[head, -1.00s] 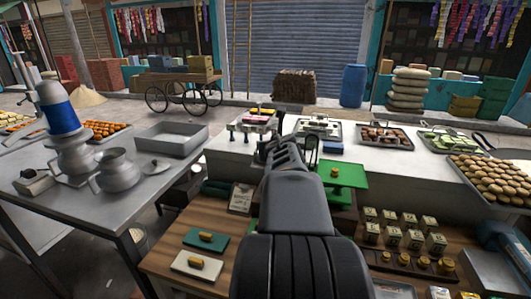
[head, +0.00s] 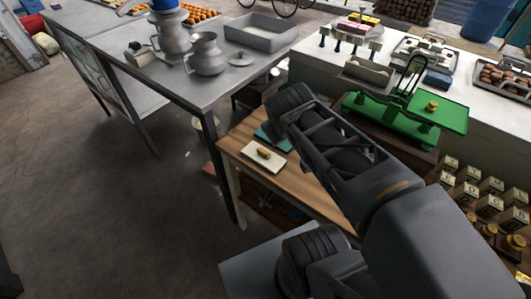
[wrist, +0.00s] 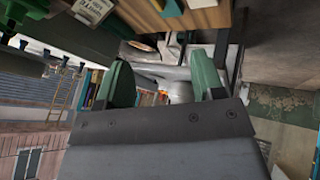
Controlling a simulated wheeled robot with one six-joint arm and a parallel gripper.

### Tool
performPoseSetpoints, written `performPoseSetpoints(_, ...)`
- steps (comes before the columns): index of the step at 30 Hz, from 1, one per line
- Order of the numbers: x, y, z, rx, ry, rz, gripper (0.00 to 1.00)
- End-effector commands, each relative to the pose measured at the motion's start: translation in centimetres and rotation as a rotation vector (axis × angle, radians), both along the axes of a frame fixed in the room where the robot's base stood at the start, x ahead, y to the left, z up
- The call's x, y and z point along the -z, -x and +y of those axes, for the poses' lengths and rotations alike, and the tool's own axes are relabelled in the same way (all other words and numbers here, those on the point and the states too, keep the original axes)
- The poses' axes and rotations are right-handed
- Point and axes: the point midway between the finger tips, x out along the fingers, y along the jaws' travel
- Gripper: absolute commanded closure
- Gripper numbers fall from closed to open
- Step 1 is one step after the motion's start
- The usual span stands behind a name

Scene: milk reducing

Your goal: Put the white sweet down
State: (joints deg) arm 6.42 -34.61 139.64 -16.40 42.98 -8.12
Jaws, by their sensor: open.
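My gripper (wrist: 162,72) shows in the wrist view with its two green fingers wide apart and nothing held between them. In the head view my arm reaches up and left over the wooden table, and the fingers cannot be made out. I cannot pick out a single white sweet for certain. A metal tray (head: 397,53) on the white counter holds small pale pieces. A green balance scale (head: 447,116) stands behind my arm, with a small brass weight (head: 432,105) on its right plate and a pale trough-like pan (head: 368,75) at its left.
Small labelled boxes (head: 488,205) stand at the right. A grey metal table (head: 110,30) holds pots and an empty metal tray (head: 262,35). The floor at left is clear.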

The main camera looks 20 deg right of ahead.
Motion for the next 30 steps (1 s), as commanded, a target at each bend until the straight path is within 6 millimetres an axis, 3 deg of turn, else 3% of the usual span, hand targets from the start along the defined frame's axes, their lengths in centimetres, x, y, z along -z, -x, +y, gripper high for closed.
performPoseSetpoints(3,1.6,1.9,3.8,0.060,-0.194,0.056,0.38)
performPoseSetpoints(9,2.5,3.5,6.4,0.111,-0.337,0.114,0.38)
performPoseSetpoints(30,2.6,3.5,6.5,0.115,-0.345,0.116,0.38)
